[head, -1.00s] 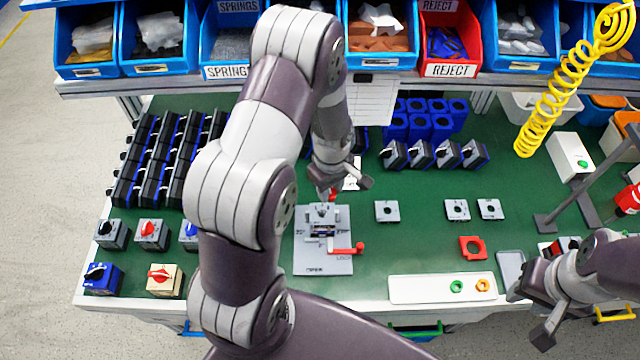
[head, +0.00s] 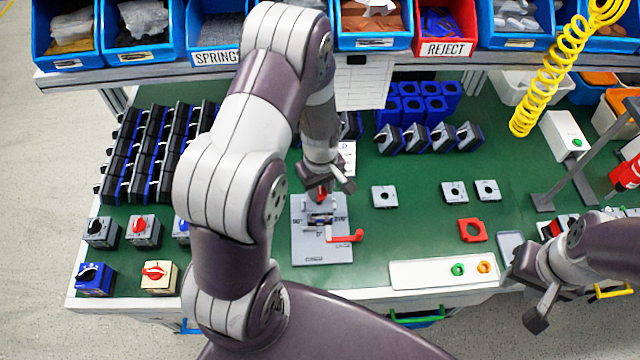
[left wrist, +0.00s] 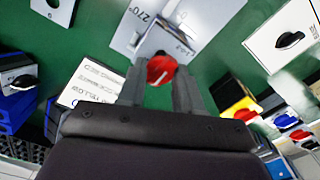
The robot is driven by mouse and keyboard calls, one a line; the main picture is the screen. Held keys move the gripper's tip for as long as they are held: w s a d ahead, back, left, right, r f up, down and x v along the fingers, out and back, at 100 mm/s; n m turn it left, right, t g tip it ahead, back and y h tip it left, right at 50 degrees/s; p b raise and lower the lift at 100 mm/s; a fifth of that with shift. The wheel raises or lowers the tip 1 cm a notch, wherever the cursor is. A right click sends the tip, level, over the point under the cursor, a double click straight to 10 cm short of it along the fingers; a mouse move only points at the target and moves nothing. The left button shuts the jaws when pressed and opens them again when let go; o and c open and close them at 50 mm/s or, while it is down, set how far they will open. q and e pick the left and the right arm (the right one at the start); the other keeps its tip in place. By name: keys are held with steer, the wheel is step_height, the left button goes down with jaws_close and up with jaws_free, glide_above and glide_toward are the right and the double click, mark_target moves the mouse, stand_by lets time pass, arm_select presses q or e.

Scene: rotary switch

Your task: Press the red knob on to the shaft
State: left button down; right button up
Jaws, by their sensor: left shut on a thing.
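My left gripper (head: 323,188) is shut on the red knob (head: 321,194) and holds it over the back part of the grey fixture plate. In the left wrist view the red knob (left wrist: 161,69), with a white pointer line, sits between the two fingertips (left wrist: 160,82). The grey fixture (head: 308,243) has angle marks, a part clamped in its middle and a red lever (head: 346,238) at its right. The shaft itself cannot be made out. In the left wrist view the fixture (left wrist: 130,33) lies just beyond the knob. My right gripper (head: 533,290) hangs at the right front edge; I cannot tell its opening.
Switch boxes with knobs (head: 143,230) stand at the left. Grey square plates (head: 384,196) and a red square frame (head: 473,230) lie to the right of the fixture. A white tray (head: 420,274) with coloured rings lies at the front edge. Green mat is free between them.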

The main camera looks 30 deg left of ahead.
arm_select(q)
steer(key=shift+f, duration=0.5)
steer(key=shift+s+a, duration=0.1)
steer(key=shift+a, duration=0.05)
steer(key=shift+f+b, duration=0.9)
steer(key=shift+f, duration=0.2)
steer(key=c, duration=0.7)
jaws_free()
